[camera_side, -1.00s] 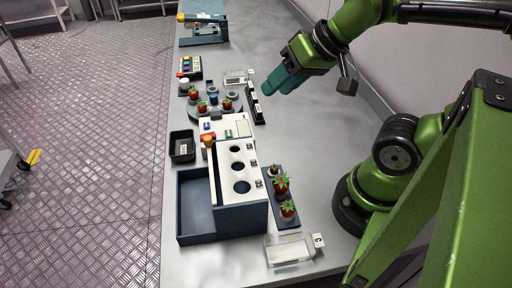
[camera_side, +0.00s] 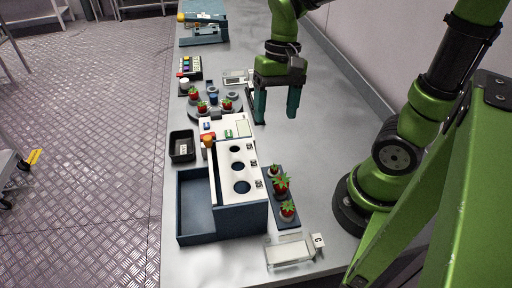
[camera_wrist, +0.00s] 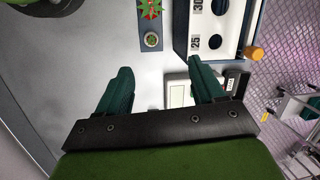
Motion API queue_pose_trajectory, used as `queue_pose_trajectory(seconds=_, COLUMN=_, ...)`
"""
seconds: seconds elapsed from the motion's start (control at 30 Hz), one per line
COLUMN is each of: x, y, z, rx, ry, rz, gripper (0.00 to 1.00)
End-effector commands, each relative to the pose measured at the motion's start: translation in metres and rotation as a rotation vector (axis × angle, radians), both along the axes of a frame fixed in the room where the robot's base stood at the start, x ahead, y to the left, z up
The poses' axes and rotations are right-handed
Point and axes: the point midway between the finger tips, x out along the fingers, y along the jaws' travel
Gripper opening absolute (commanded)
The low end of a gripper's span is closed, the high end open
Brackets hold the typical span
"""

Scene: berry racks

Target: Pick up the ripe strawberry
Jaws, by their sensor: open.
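Several strawberries are in view. On a dark strip right of the holed box stand a large red one (camera_side: 281,186), a red one (camera_side: 288,209) in front of it, and a small pale one (camera_side: 274,170) behind it. My gripper (camera_side: 276,118) is open and empty, fingers pointing down, above the table behind the strip. In the wrist view, the large strawberry (camera_wrist: 150,8) and the small one (camera_wrist: 152,40) lie beyond the open fingers (camera_wrist: 163,82).
The blue box with a white holed top (camera_side: 240,170) and open drawer (camera_side: 196,205) stands left of the strip. A black tray (camera_side: 182,146), a white panel (camera_side: 230,127) and a clear block (camera_side: 289,251) stand nearby.

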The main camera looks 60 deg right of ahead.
Motion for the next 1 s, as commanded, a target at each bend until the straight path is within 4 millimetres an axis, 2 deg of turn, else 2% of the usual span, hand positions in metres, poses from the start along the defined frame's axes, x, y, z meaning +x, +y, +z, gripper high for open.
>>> queue_pose_trajectory(seconds=0.1, x=-0.003, y=0.001, z=-0.002, rx=0.020, ry=0.180, rz=-0.083, gripper=0.68)
queue_pose_trajectory(seconds=0.2, x=-0.008, y=0.004, z=0.005, rx=0.030, ry=0.230, rz=-0.120, gripper=0.68)
queue_pose_trajectory(seconds=0.3, x=-0.014, y=0.008, z=0.001, rx=0.036, ry=0.257, rz=-0.136, gripper=0.68)
queue_pose_trajectory(seconds=0.37, x=-0.017, y=0.011, z=-0.007, rx=0.037, ry=0.259, rz=-0.136, gripper=0.68)
queue_pose_trajectory(seconds=0.7, x=-0.038, y=0.031, z=-0.074, rx=0.036, ry=0.260, rz=-0.134, gripper=0.68)
queue_pose_trajectory(seconds=0.83, x=-0.042, y=0.036, z=-0.092, rx=0.038, ry=0.257, rz=-0.135, gripper=0.68)
queue_pose_trajectory(seconds=1.0, x=-0.045, y=0.039, z=-0.102, rx=0.037, ry=0.254, rz=-0.136, gripper=0.68)
